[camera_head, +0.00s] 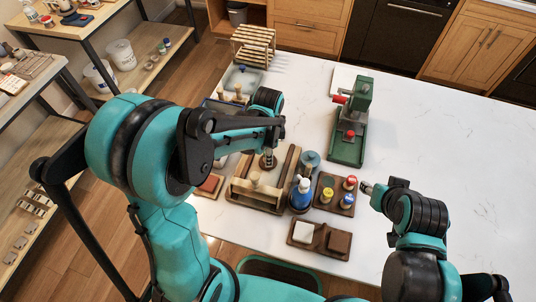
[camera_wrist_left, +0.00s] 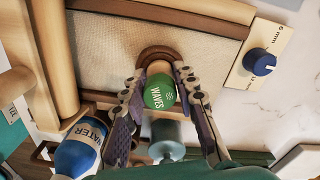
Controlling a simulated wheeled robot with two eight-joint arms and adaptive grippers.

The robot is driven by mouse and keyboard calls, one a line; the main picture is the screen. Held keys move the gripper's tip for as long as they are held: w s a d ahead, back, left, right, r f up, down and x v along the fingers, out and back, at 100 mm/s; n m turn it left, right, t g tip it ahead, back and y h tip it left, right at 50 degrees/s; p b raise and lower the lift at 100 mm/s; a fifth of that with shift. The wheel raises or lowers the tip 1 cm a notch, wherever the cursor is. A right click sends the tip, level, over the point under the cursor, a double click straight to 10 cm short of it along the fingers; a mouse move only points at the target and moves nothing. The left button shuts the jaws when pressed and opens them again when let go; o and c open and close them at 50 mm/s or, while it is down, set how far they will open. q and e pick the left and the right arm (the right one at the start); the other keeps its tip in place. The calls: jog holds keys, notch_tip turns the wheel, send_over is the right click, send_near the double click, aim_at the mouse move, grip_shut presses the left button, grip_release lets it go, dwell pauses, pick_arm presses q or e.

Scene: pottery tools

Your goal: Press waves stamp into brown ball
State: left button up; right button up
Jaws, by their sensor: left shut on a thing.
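My left gripper (camera_wrist_left: 158,92) is shut on the waves stamp, which has a green top (camera_wrist_left: 160,93) lettered "WAVES". The brown ball (camera_wrist_left: 150,54) shows in the left wrist view as a rounded brown rim beyond the stamp's shaft, on a pale slab. The stamp hides most of it, and I cannot tell whether they touch. In the head view my left gripper (camera_head: 272,138) is above the wooden frame, with the brown ball (camera_head: 268,163) beneath the stamp. My right gripper (camera_head: 367,187) hangs at the right of the stamp tray; its fingers are too small to judge.
A wooden roller frame (camera_head: 258,204) surrounds the slab. A blue water bottle (camera_head: 301,194) stands beside it. A tray (camera_head: 334,207) holds stamps with coloured tops. A two-square tray (camera_head: 318,254) lies in front. A green press (camera_head: 348,140) stands behind. The table's right side is clear.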

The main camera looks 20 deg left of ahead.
pick_arm(q)
jog(key=shift+r, duration=0.1)
jog(key=shift+r+p, duration=2.2)
jog(key=shift+r, duration=0.8)
jog(key=shift+f, duration=0.15)
jog(key=shift+f+b, duration=2.15)
jog(key=shift+f, duration=0.2)
jog(key=shift+f+b, duration=0.5)
jog(key=shift+f, duration=0.1)
jog(key=shift+r, duration=0.1)
jog(key=shift+r+p, duration=2.2)
jog(key=shift+r, duration=0.75)
